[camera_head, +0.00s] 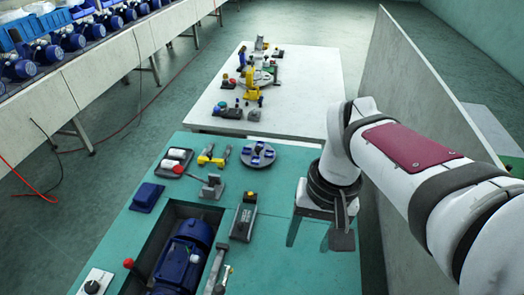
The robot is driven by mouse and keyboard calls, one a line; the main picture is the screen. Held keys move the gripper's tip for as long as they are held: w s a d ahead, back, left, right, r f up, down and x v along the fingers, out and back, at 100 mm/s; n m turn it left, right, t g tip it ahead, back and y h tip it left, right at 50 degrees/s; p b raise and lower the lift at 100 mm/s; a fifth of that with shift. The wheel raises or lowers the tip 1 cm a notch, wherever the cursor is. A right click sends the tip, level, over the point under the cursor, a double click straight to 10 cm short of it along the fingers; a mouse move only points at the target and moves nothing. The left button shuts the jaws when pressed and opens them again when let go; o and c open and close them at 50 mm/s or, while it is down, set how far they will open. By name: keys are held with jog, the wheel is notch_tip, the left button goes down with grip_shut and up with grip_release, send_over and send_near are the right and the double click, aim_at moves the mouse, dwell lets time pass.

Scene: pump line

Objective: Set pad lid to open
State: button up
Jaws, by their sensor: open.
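I cannot tell for certain which item is the pad lid. A small dark blue flat-topped box (147,196) lies at the left of the green table and looks closed. A dark grey oblong block (244,219) with a yellow spot at its far end lies near the table's middle. Either could be the pad; no raised lid can be made out. My gripper (320,222) is open and points down over the right part of the green table, to the right of both. Nothing shows between its fingers, though the wrist partly hides them.
A blue motor (184,258) sits in a recess at the front left, beside a red-knobbed lever (129,264). A black tray (175,162), yellow-handled tool (212,155) and round grey disc (258,154) lie farther back. A partition (415,130) stands at the right. The table's front right is clear.

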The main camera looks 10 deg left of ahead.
jog(key=w+a+f+n+h, duration=0.1)
jog(key=w+a+f+n, duration=0.2)
jog(key=w+a+n, duration=0.55)
send_over(241, 222)
notch_tip(241, 222, down, 4)
notch_tip(241, 222, down, 16)
jog(key=shift+s+r, duration=0.15)
jog(key=shift+r, duration=0.05)
grip_shut()
